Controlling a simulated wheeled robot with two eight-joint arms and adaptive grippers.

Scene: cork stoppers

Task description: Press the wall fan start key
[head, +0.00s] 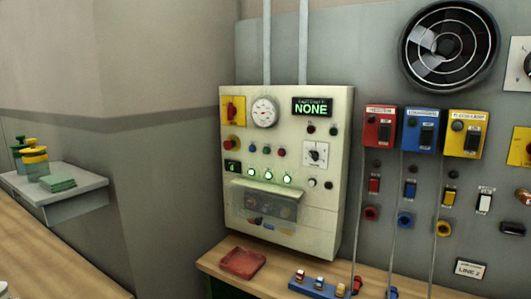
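A round black wall fan (449,45) with a ring grille is mounted high on the grey wall panel at the right. A cream control cabinet (333,218) hangs left of it, with a dial gauge (264,112), a display (312,108) reading "NONE", and several small buttons and green lamps. Red (380,133), blue (422,133) and yellow (466,135) switch boxes sit below the fan, with smaller keys under them. Their labels are too small to read surely, so I cannot tell which key starts the fan. Neither gripper shows.
A wooden bench (220,262) runs below the cabinet, bearing a red tray (242,263) and a blue strip with small parts (318,286). Cables hang down from the switch boxes. A grey shelf (80,203) at the left holds yellow and green items. A wall corner juts out left of the cabinet.

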